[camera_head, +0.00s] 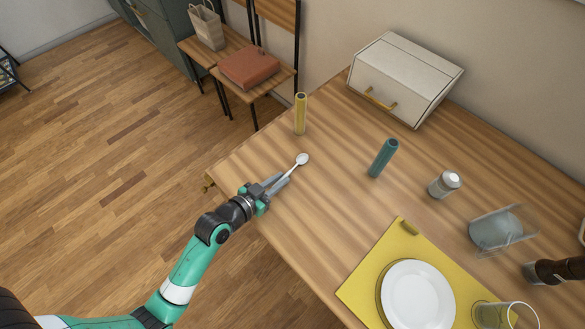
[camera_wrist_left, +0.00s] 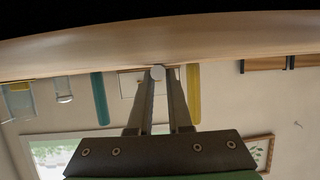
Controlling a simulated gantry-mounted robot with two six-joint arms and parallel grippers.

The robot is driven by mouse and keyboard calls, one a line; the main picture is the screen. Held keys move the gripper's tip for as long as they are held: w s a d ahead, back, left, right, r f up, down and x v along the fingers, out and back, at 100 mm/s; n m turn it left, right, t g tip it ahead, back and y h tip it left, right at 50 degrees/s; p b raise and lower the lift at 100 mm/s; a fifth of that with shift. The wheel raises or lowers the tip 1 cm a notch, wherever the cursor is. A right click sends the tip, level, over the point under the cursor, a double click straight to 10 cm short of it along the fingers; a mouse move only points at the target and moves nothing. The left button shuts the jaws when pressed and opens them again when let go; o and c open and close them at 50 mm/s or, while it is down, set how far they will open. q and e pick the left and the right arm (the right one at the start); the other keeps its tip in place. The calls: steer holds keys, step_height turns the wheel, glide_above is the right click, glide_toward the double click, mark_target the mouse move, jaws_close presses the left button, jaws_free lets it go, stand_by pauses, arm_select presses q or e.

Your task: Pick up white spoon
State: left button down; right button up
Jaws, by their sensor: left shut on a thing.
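The white spoon (camera_head: 302,159) is at the left edge of the wooden table (camera_head: 325,215), its bowl pointing away from my left gripper (camera_head: 280,181). My left gripper is shut on the spoon's handle, and the fingers hide part of it. In the left wrist view the spoon's round bowl (camera_wrist_left: 158,72) shows at the fingertips (camera_wrist_left: 163,80). I cannot tell whether the spoon touches the tabletop or is slightly above it. My right gripper is not in view.
A yellow cylinder (camera_head: 300,114) and a teal cylinder (camera_head: 383,158) stand beyond the spoon. A white box with a gold handle (camera_head: 405,78) is at the back. A shaker (camera_head: 444,184) and a white plate (camera_head: 418,296) on a yellow mat (camera_head: 361,288) are to the right.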

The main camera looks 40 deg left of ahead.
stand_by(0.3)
arm_select(q)
steer(key=shift+r+p, duration=0.4)
steer(key=shift+r, duration=0.1)
step_height(320, 180, up, 3)
steer(key=shift+f+p, duration=0.15)
steer(key=shift+p, duration=0.85)
steer(key=s+d+r+p, duration=0.6)
steer(key=s+d+r, duration=0.2)
steer(key=s, duration=0.3)
steer(key=shift+d+r, duration=0.25)
steer(key=shift+r, duration=0.5)
